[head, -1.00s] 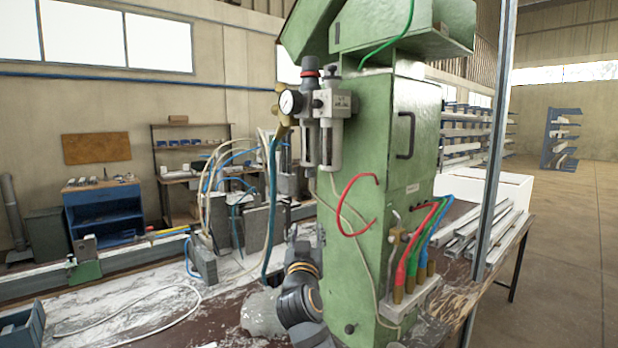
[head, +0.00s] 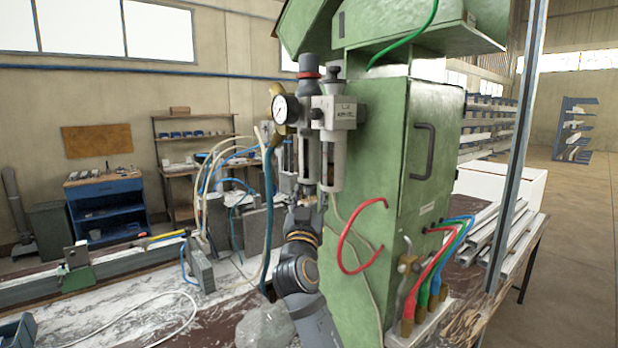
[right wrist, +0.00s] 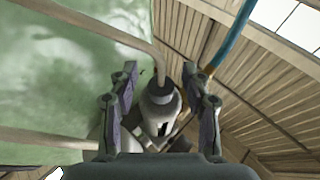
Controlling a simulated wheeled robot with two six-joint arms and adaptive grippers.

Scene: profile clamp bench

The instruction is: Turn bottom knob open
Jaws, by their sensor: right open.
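The air service unit, with a round gauge (head: 285,108) and two clear-sided bowls (head: 332,160), is fixed to the green machine column (head: 375,150). My right gripper (head: 308,200) points upward just under the left bowl. In the right wrist view, a grey bowl end with a small dark bottom knob (right wrist: 161,94) stands between the two fingers of my right gripper (right wrist: 161,98). The fingers are open, with a gap on each side of the knob. In the head view the knob is hidden or too small to tell. My left gripper is not in view.
A red hose (head: 345,240) loops out of the column beside my right arm. A blue hose (head: 267,215) hangs to the left of the arm. Grey blocks (head: 200,265) and a white hose lie on the dusty bench. Metal profiles (head: 510,240) lie to the right.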

